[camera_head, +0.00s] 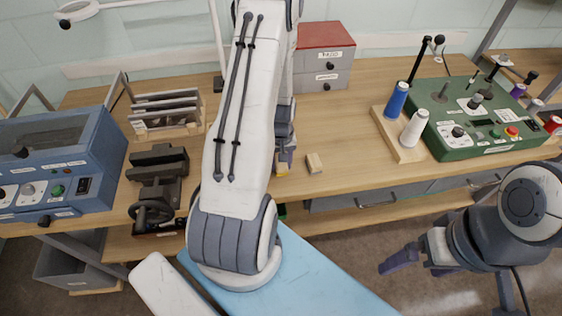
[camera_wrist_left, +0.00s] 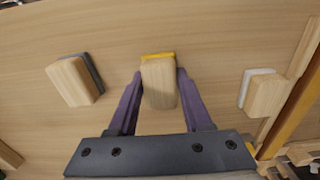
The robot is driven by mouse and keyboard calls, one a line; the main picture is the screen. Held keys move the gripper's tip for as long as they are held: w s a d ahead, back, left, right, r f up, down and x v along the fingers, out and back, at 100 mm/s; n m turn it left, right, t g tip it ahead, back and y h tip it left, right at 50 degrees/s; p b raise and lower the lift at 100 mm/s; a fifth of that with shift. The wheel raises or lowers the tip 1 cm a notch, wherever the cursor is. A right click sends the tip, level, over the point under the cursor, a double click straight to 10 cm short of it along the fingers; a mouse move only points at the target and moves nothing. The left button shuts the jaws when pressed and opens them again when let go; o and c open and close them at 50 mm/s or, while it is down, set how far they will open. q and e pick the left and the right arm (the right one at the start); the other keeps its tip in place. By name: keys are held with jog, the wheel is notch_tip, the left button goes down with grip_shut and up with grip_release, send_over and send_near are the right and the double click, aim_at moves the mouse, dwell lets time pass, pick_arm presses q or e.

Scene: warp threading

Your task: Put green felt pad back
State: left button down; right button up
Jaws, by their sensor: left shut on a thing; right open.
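My left gripper (camera_head: 284,160) is low over the wooden table, partly hidden by its own arm. In the left wrist view its purple fingers (camera_wrist_left: 160,92) are shut on a wooden block (camera_wrist_left: 160,86) with a yellow layer (camera_wrist_left: 158,56) on its far side. A little of that yellow (camera_head: 283,171) shows in the head view. No block with green felt is clear in either view. A small green patch (camera_head: 282,212) shows beside my left arm below the table's front edge; I cannot tell what it is. My right gripper (camera_head: 392,262) is open and empty, off the table's front.
Two wooden blocks lie on the table beside the held one, one with dark grey felt (camera_wrist_left: 75,82), one with whitish felt (camera_wrist_left: 262,95). A vise (camera_head: 158,180), wooden rack (camera_head: 167,112), red-topped drawer box (camera_head: 322,58), spool stand (camera_head: 400,135) and green control panel (camera_head: 470,120) stand around.

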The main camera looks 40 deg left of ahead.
pick_arm(q)
jog(key=shift+f, duration=0.15)
jog(key=shift+c, duration=1.7)
grip_release()
notch_tip(320, 180, up, 12)
jog(key=b, duration=0.2)
jog(key=shift+r, duration=0.2)
